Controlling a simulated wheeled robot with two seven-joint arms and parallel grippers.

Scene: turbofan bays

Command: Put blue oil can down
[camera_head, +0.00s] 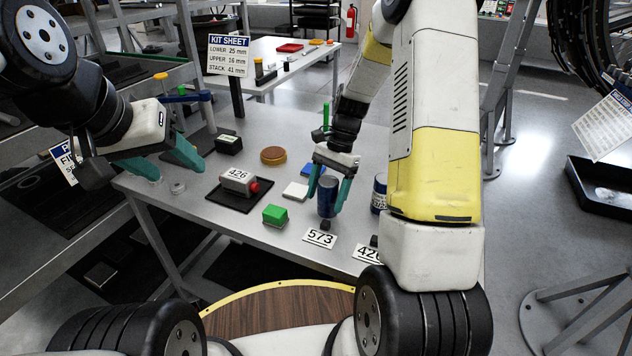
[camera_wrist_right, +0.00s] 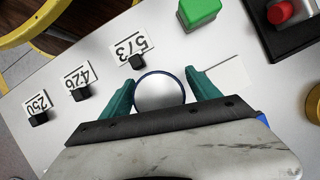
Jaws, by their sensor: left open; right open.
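The blue oil can (camera_head: 327,197) stands upright on the table near its front edge, just behind the 573 tag (camera_head: 320,237). My right gripper (camera_head: 328,196) is open, with its teal fingers on either side of the can. In the right wrist view the can's round pale top (camera_wrist_right: 159,92) sits between the two fingers (camera_wrist_right: 160,90), with a small gap visible. My left gripper (camera_head: 170,160) is open and empty over the left end of the table, away from the can.

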